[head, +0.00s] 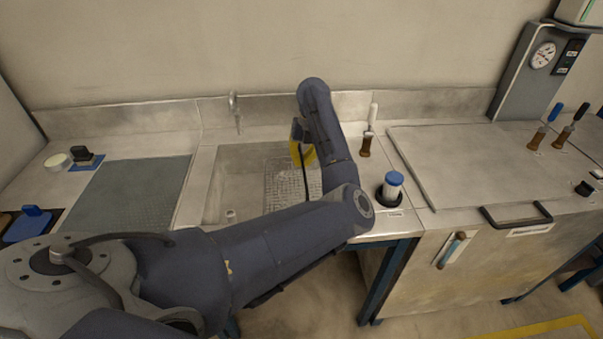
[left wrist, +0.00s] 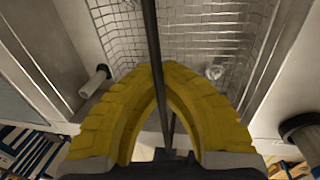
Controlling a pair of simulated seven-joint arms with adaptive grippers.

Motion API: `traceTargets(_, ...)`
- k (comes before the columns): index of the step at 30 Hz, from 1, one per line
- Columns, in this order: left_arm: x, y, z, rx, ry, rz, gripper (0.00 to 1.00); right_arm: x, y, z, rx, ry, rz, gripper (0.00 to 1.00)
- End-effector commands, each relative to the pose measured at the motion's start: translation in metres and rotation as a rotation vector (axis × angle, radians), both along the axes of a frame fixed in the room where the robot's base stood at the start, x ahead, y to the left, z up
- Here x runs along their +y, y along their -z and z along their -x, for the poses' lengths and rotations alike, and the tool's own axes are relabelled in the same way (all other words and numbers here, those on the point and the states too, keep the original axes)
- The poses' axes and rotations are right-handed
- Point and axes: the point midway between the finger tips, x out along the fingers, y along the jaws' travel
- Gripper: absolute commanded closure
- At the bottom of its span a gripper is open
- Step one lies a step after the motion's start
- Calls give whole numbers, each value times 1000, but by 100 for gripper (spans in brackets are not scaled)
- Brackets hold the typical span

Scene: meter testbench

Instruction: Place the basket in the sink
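The wire basket (head: 280,182) is a silvery mesh in the right half of the sink (head: 232,180), inside its outline in the head view. I cannot tell whether it touches the sink floor. My left gripper (head: 303,150) has yellow fingers and is above the basket. In the left wrist view, the fingers (left wrist: 158,72) come together around a thin dark bar, which looks like the basket's handle. The basket mesh (left wrist: 190,30) fills the area beyond them. My left arm hides part of the sink's front and right side. My right gripper is not in view.
A faucet (head: 234,106) stands behind the sink. A short pipe (head: 230,215) rises in the sink's left front. A blue-capped container (head: 393,185) and a brown-based tool (head: 367,140) stand right of the sink. A grey ribbed mat (head: 130,190) lies left.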

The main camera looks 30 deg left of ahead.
Motion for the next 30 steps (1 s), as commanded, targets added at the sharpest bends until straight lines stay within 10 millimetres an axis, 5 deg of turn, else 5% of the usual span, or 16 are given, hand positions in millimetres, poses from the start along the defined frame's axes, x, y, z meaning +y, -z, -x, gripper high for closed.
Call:
traceTargets(19, 0, 49, 0, -1, 1, -2, 100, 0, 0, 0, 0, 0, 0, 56)
traceTargets(28, 0, 52, -1, -2, 0, -1, 100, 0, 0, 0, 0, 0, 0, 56)
traceTargets(30, 0, 53, 0, -1, 0, -1, 93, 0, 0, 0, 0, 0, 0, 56)
